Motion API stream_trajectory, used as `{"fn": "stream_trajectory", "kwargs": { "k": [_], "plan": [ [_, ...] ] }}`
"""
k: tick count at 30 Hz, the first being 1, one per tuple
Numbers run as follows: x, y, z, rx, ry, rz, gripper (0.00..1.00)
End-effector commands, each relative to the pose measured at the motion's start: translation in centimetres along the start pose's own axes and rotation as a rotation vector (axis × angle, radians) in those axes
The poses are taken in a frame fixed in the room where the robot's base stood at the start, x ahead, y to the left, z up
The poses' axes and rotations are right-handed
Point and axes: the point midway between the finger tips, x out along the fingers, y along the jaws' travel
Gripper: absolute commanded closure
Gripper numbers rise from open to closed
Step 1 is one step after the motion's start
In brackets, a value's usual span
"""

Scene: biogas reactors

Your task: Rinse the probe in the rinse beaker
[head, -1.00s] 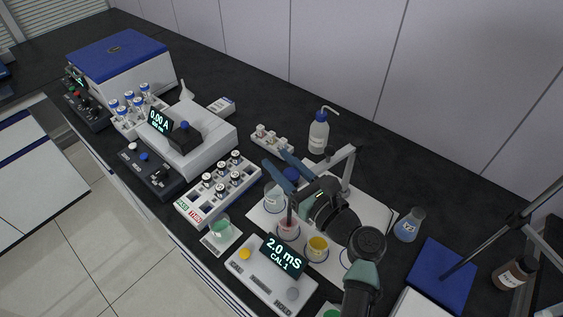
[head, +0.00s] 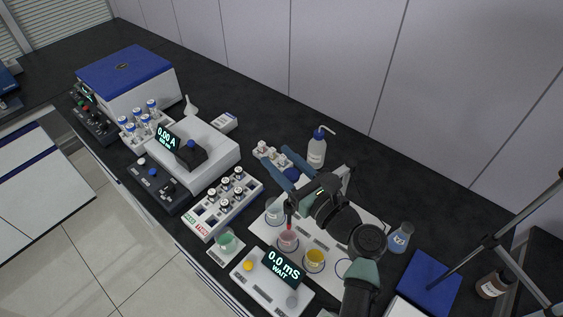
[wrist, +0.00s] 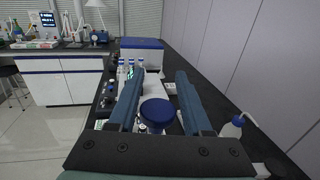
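My gripper (head: 277,161) has its two blue fingers on either side of the probe, below its round blue cap (head: 291,174). The cap also shows between the fingers in the wrist view (wrist: 158,111). The thin dark probe (head: 289,210) hangs upright, its reddish lower end just above or at the mouth of the pink beaker (head: 288,241). A clear beaker (head: 273,213), likely the rinse beaker, stands behind and left of it on the white mat (head: 322,226). A yellow beaker (head: 314,260) stands to the front right. The arm hides part of the mat.
The meter (head: 283,266) in front reads 0.0 mS, WAIT. A blue flask (head: 400,238) is on the right.

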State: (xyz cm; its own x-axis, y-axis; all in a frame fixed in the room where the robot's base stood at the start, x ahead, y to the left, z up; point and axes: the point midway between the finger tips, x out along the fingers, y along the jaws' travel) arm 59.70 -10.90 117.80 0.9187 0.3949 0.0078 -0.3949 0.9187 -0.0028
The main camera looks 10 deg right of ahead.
Motion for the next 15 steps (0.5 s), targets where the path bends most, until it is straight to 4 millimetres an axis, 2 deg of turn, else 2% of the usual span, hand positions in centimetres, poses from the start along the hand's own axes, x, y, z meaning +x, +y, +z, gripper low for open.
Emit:
{"fn": "stream_trajectory", "kwargs": {
  "k": [1, 3, 11, 15],
  "plan": [
    [0.01, 0.00, 0.00, 0.000, 0.001, 0.000, 0.40],
    [-0.01, 0.02, -0.11, 0.001, 0.003, 0.000, 0.27],
    [-0.06, 0.05, -0.34, 0.003, 0.007, 0.000, 0.27],
    [-0.77, -0.01, -0.47, 0.002, 0.007, -0.002, 0.27]
  ]
}}
